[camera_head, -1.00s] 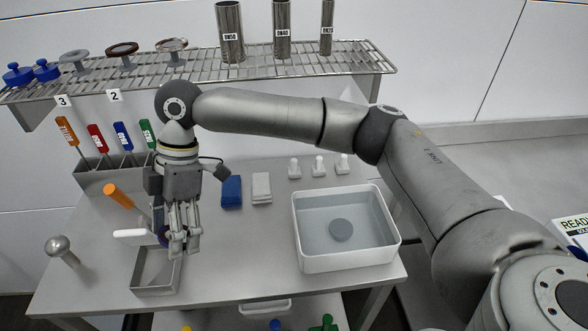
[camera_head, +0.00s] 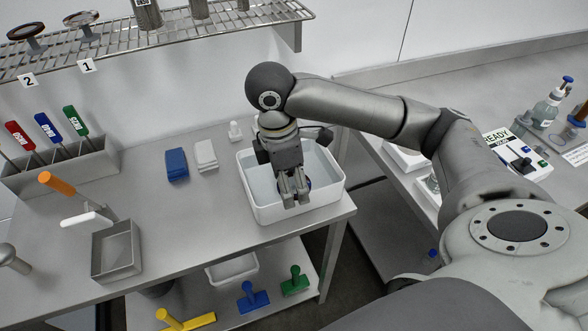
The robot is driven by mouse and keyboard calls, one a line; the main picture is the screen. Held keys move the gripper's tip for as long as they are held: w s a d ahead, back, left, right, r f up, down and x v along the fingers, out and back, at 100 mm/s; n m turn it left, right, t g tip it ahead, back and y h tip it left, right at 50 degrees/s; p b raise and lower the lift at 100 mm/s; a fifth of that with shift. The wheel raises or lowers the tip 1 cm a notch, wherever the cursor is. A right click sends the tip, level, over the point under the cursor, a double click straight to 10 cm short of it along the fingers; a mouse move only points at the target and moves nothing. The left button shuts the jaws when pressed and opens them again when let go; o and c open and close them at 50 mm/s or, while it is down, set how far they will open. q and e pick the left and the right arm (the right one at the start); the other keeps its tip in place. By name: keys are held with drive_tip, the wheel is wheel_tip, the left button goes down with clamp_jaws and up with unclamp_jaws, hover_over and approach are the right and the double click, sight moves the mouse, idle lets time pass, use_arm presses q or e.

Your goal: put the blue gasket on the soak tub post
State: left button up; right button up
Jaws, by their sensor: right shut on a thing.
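My right gripper (camera_head: 296,203) is shut on the blue gasket (camera_head: 309,184), and only a small blue edge of it shows beside the fingers. The gripper points down over the white soak tub (camera_head: 328,197), which holds clear liquid. The post in the tub is hidden behind the gripper and fingers. I cannot tell whether the gasket touches the post or how high it is above it. My left gripper is not in view.
A blue block (camera_head: 176,164) and a white block (camera_head: 205,155) lie left of the tub. A grey open tray (camera_head: 117,250) and a tool rack (camera_head: 60,168) stand further left. A wire shelf (camera_head: 190,38) runs above. The bench between tray and tub is clear.

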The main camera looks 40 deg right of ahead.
drive_tip(key=w+d+f, duration=0.2)
drive_tip(key=w, duration=0.1)
drive_tip(key=w+d+f+p, duration=0.1)
drive_tip(key=w+d+f, duration=0.1)
drive_tip(key=w+f, duration=0.1)
drive_tip(key=w+d+f+p, duration=0.1)
drive_tip(key=w+d+f, duration=0.1)
drive_tip(key=w+f, duration=0.1)
drive_tip(key=shift+w+f, duration=0.15)
drive_tip(key=shift+w, duration=0.65)
drive_tip(key=shift+w+d+f, duration=0.35)
drive_tip(key=shift+w+f, duration=0.2)
drive_tip(key=shift+f, duration=1.75)
drive_tip(key=shift+f, duration=0.1)
drive_tip(key=shift+f, duration=0.15)
drive_tip(key=o, duration=1)
drive_tip(key=shift+c, duration=0.2)
